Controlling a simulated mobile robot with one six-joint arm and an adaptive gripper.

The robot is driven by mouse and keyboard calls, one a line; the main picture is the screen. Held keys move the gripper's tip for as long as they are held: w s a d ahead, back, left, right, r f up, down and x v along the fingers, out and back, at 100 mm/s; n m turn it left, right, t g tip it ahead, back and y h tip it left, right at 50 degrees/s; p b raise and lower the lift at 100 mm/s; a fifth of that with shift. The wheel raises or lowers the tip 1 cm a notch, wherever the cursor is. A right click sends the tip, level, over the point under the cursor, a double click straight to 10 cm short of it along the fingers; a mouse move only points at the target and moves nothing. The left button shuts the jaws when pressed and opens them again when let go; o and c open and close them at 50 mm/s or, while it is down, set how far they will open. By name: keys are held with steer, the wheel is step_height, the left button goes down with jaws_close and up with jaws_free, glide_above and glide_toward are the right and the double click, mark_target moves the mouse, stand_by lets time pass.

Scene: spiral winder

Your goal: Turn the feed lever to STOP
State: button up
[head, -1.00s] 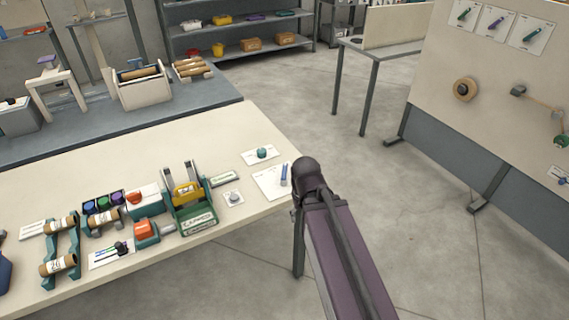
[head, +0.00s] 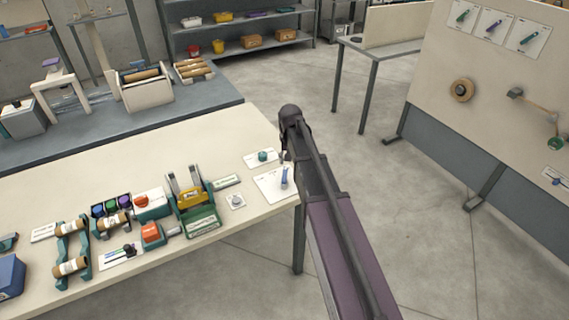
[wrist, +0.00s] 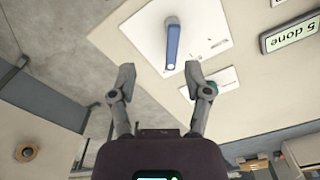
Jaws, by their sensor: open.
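A blue lever (head: 284,175) stands on a white plate (head: 268,184) at the right end of the table; I take it for the feed lever. The plate's markings are too small to read. In the wrist view the lever (wrist: 172,45) points down the picture from its pivot, towards the gap between my fingers. My gripper (wrist: 160,70) is open and empty, its fingertips on either side of the line of the lever's free end and apart from it. In the head view my arm covers most of the gripper, close to the lever plate.
A teal knob (head: 262,156) on a white card sits behind the lever plate. A "5 done" display (wrist: 290,36) and a grey knob (head: 236,201) are nearby. The winder (head: 197,210) stands further left.

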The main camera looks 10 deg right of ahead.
step_height(320, 180, up, 2)
steer(key=p, duration=0.1)
glide_above(285, 170)
steer(key=shift+r+m, duration=0.1)
steer(key=shift+m, duration=0.3)
steer(key=shift+f, duration=0.25)
step_height(285, 170, down, 13)
steer(key=b, duration=1.3)
steer(key=shift+f, duration=0.15)
